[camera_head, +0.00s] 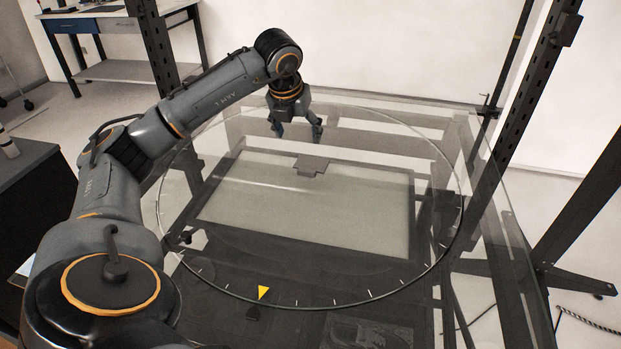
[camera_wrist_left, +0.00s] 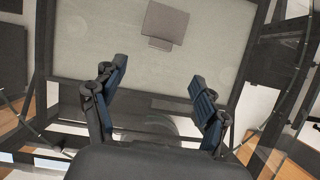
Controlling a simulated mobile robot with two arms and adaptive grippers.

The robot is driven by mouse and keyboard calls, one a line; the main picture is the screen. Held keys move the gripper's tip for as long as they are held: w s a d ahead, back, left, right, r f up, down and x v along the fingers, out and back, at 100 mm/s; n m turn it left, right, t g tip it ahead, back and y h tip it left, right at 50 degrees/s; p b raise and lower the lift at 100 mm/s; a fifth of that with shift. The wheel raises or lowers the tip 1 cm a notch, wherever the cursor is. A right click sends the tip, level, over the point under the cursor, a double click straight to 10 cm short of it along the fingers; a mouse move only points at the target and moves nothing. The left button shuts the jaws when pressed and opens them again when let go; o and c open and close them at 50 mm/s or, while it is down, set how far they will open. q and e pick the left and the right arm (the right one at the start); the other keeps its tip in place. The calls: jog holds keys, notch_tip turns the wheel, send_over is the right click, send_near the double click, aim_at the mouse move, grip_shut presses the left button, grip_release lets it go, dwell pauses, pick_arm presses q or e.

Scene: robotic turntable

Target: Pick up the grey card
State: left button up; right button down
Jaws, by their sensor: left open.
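The grey card (camera_head: 312,164) lies at the far edge of the pale panel (camera_head: 290,225), seen on or through the clear round turntable (camera_head: 461,222). In the left wrist view the card (camera_wrist_left: 166,20) is a plain grey rectangle near the top, with a smaller grey tab at its lower edge. My left gripper (camera_head: 297,134) hangs pointing down, above and slightly behind the card in the head view. Its two fingers are spread and empty; in the wrist view the gripper (camera_wrist_left: 159,72) shows the card ahead of the fingertips, apart from them. My right gripper is not in view.
A yellow triangle marker (camera_head: 263,292) sits at the turntable's near rim. Dark frame posts (camera_head: 540,90) stand at the right, and another post (camera_head: 153,45) rises behind my left arm. A workbench (camera_head: 90,25) is at the back left. The glass around the card looks clear.

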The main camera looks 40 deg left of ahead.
pick_arm(q)
jog(key=f, duration=0.2)
send_near(307, 170)
jog(key=x, duration=0.2)
jog(key=shift+w+a+f, duration=0.2)
jog(key=shift+a, duration=0.1)
jog(key=x, duration=0.1)
jog(key=p+x, duration=0.1)
jog(key=x, duration=0.2)
jog(key=shift+w+d+f, duration=0.1)
jog(key=shift+d+f, duration=0.15)
jog(key=shift+f, duration=0.1)
jog(key=shift+w+a+f, duration=0.15)
jog(key=shift+w+f, duration=0.05)
jog(key=shift+f, duration=0.3)
jog(key=c, duration=1)
